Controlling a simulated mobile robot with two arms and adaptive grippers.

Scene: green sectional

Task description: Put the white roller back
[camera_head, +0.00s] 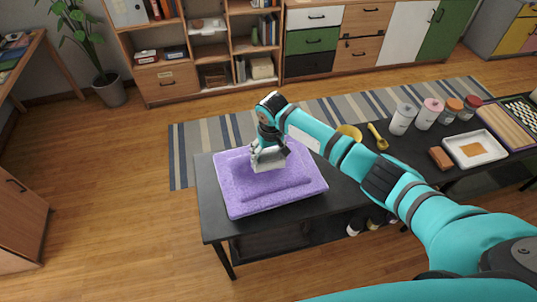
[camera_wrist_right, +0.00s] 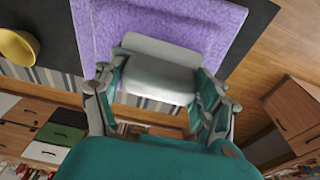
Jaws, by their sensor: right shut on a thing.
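The white roller (camera_head: 268,164) is in my right gripper (camera_head: 268,150), over the middle of a purple textured slab (camera_head: 295,196) on the black table. In the right wrist view the white roller (camera_wrist_right: 158,80) sits between the two fingers as a pale, rounded block. The gripper is shut on it. Whether the roller touches the purple surface (camera_wrist_right: 200,25) cannot be told. My left gripper is in no view.
On the dark table at right stand several jars (camera_head: 428,113), a yellow scoop (camera_head: 377,137), a yellow bowl (camera_head: 349,132), a brown block (camera_head: 440,158) and a white tray (camera_head: 474,150). Bare black table (camera_head: 213,205) shows left of the slab.

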